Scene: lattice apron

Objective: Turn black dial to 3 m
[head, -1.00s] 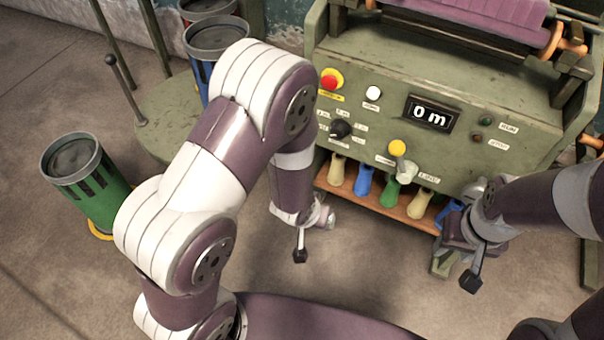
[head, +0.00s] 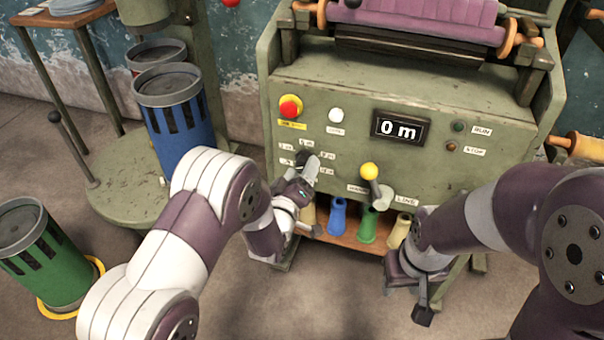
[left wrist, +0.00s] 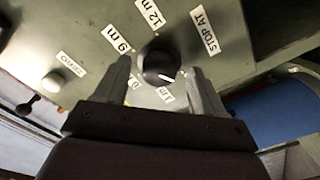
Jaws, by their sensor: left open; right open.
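The black dial (left wrist: 158,62) sits on the green machine's front panel, among labels that include 9 m, 12 m and STOP AT. A white mark on the dial points to the lower right in the left wrist view; the nearest small labels are partly hidden. My left gripper (left wrist: 161,68) is open, with one finger on each side of the dial; I cannot tell if they touch it. In the head view my left gripper (head: 307,168) partly covers the dial (head: 309,156). The display (head: 400,129) reads 0 m. My right gripper (head: 422,302) is open, low before the machine.
A red button (head: 290,107), a white button (head: 336,115) and a yellow-knobbed lever (head: 369,171) are on the same panel. Below it, a shelf holds several coloured spools (head: 337,215). Blue (head: 178,115) and green (head: 42,250) bins stand at left.

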